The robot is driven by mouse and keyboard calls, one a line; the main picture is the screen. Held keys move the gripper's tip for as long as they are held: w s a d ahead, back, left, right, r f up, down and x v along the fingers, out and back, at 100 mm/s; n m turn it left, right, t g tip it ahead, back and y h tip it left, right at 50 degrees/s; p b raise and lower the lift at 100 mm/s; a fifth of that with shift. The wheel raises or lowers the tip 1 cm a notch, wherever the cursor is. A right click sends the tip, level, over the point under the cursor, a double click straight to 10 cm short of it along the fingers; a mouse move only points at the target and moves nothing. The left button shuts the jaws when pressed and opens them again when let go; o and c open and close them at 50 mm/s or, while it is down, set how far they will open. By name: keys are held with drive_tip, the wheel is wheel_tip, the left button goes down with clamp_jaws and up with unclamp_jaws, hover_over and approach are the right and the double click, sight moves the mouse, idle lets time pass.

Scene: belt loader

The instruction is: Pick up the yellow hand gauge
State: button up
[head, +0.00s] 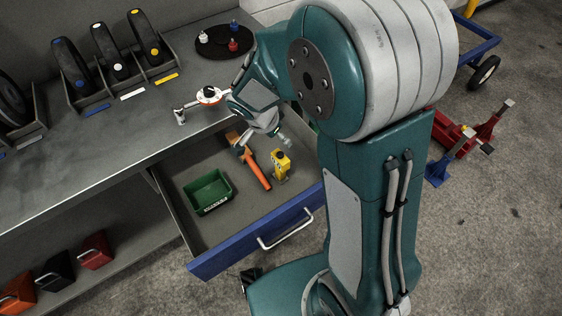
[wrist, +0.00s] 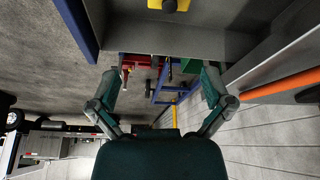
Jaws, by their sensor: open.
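The yellow hand gauge (head: 281,165) stands in the open drawer, near its right side, just right of an orange-handled hammer (head: 257,170). Part of a yellow thing, likely the gauge, shows at the top edge of the wrist view (wrist: 168,5). My gripper (head: 265,144) is over the drawer, above and to the left of the gauge in the head view. In the wrist view its two fingers (wrist: 160,80) are spread apart with nothing between them. The gauge's lower part is hard to make out in the wrist view.
The drawer has a blue front (head: 258,236) with a pale handle, and holds a green bin (head: 208,192). The workbench (head: 120,140) behind it carries a torque wrench (head: 208,96) and several black tools in holders. Red and blue stands (head: 468,142) are on the floor at right.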

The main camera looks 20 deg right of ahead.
drive_tip(key=m, duration=0.2)
approach(280, 154)
wheel_tip(280, 154, down, 3)
drive_tip(key=x, duration=0.6)
drive_tip(key=shift+w+d+r, duration=0.25)
drive_tip(key=shift+d, duration=0.15)
drive_tip(key=x, duration=0.4)
drive_tip(key=shift+s+a+f, duration=0.1)
drive_tip(key=shift+a+f, duration=0.15)
drive_tip(key=shift+a, duration=0.05)
drive_tip(key=shift+d+f, duration=0.2)
drive_tip(key=shift+f, duration=0.05)
drive_tip(key=shift+d, duration=0.1)
drive_tip(key=shift+c, duration=0.6)
drive_tip(key=c, duration=0.8)
